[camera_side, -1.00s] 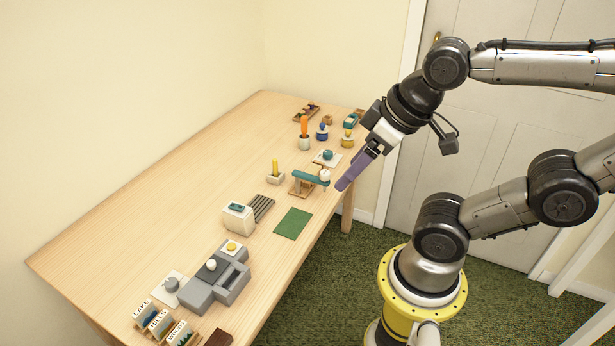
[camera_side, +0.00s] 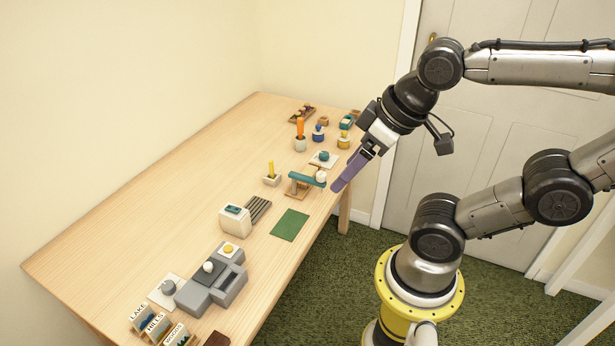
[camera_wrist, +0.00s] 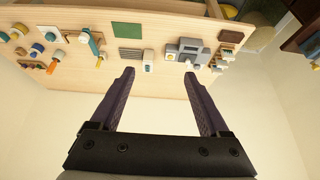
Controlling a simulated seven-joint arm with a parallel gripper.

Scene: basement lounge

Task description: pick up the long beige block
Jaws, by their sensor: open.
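I cannot pick out a long beige block with certainty in either view. A small tan block (camera_side: 323,121) sits near the far end of the table, too small to judge its length. A cream box with a teal top (camera_side: 234,219) stands mid-table; it also shows in the wrist view (camera_wrist: 149,66). My gripper (camera_side: 340,185) has purple fingers and hangs in the air near the table's right edge, beside the teal-armed wooden stand (camera_side: 306,180). In the wrist view its fingers (camera_wrist: 159,75) are wide apart with nothing between them.
A dark slatted rack (camera_side: 258,208), green mat (camera_side: 289,225) and grey machine (camera_side: 211,288) lie along the table (camera_side: 150,225). Picture cards (camera_side: 157,326) stand at the near end. Holders with orange (camera_side: 300,128) and yellow (camera_side: 271,169) sticks stand farther back. The table's left side is clear.

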